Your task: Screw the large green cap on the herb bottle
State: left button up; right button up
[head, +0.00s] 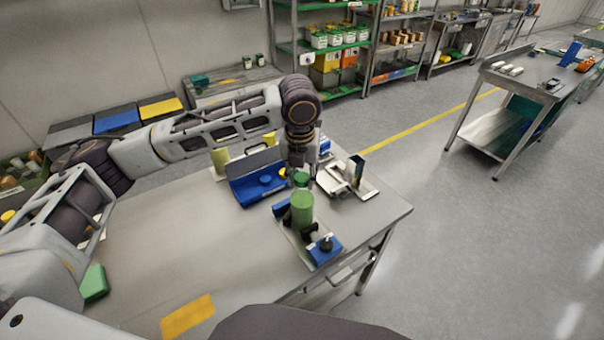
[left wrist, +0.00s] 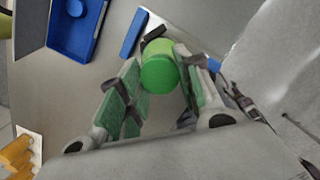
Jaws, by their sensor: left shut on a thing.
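The herb bottle (head: 301,212) is a green cylinder standing upright in a holder with black clamps and a blue block (head: 325,250), near the table's right end. My left gripper (head: 301,178) points down from above, shut on the large green cap (head: 301,180), which shows at the bottle's upper end in the head view. In the left wrist view, the green cap (left wrist: 160,70) sits between the green-padded fingertips of my left gripper (left wrist: 160,65). I cannot tell whether cap and bottle touch. My right gripper is not in view.
A blue tray (head: 243,192) with a blue and a yellow cap lies left of the holder. A white device (head: 352,183) stands behind it to the right. A yellow-orange mat (head: 188,316) and a green block (head: 94,284) lie nearer. The table's middle is clear.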

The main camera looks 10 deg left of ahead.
pick_arm(q)
jog(key=p, duration=0.2)
jog(key=shift+p, duration=0.4)
dwell(2.6)
jog(key=shift+f+p, duration=0.35)
jog(key=shift+f, duration=0.15)
dwell(1.2)
jog(key=shift+f+p, duration=0.55)
jog(key=shift+p, duration=0.15)
dwell(1.5)
jog(key=shift+m+p, duration=1.1)
jog(key=shift+m, duration=0.2)
